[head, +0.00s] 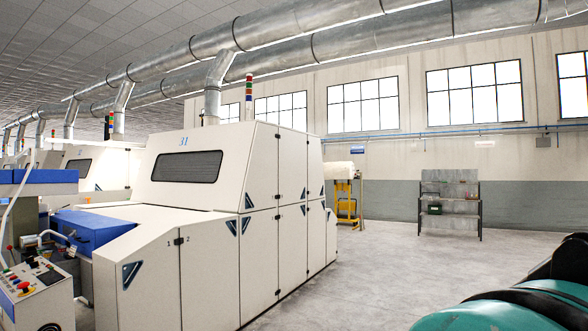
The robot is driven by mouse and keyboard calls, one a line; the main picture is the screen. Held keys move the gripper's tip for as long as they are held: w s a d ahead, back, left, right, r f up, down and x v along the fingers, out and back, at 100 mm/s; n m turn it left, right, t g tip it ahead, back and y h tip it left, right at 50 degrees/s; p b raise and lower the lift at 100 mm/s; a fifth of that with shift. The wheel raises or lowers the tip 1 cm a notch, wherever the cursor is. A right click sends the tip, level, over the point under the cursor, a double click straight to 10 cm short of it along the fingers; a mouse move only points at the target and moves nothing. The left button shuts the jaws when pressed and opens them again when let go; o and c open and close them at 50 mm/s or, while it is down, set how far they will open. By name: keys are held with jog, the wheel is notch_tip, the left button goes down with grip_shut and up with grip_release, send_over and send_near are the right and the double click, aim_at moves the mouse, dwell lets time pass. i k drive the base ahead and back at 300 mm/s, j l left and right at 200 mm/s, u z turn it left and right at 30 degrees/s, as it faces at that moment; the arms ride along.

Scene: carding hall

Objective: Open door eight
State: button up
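A large cream carding machine (208,208) stands left of centre, its side facing me. Its side is split into several closed door panels, in a lower row and an upper row. The digits 1 and 2 show at the seam between the nearest lower door (150,285) and the lower door beside it (210,280). Further lower doors (258,265) and upper doors (263,165) run away to the right, with small dark latches and triangular marks. I cannot read any number on these, so I cannot tell which is door eight. My gripper is not in view.
A control panel (38,292) with buttons stands at the lower left beside blue machine parts (92,228). Open grey floor (370,265) lies right of the machine. A yellow stand (346,200) and a shelf rack (450,205) stand at the back. My teal arm fills the lower right corner.

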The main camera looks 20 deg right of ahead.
aim_at(292, 145)
jog(key=i+z, duration=0.2)
jog(key=z, duration=0.2)
jog(key=i+l+z, duration=0.1)
jog(key=i+z, duration=0.25)
jog(key=i, duration=0.3)
jog(key=i+z, duration=0.35)
jog(key=i, duration=0.25)
jog(key=i+j+z, duration=0.35)
jog(key=i, duration=0.25)
jog(key=i+l+z, duration=0.15)
jog(key=i, duration=1.8)
jog(key=i+j+u, duration=0.2)
jog(key=i+u, duration=0.2)
jog(key=i, duration=0.25)
jog(key=i+u, duration=0.4)
jog(key=i, duration=0.3)
jog(key=i+l+u, duration=0.25)
jog(key=i+u, duration=0.15)
jog(key=i, duration=0.25)
jog(key=i+j+u, duration=0.2)
jog(key=i, duration=0.6)
jog(key=i+l+u, duration=0.2)
jog(key=i, duration=0.55)
jog(key=i+u, duration=0.2)
jog(key=i, duration=0.6)
jog(key=i+z, duration=0.15)
jog(key=i, duration=0.2)
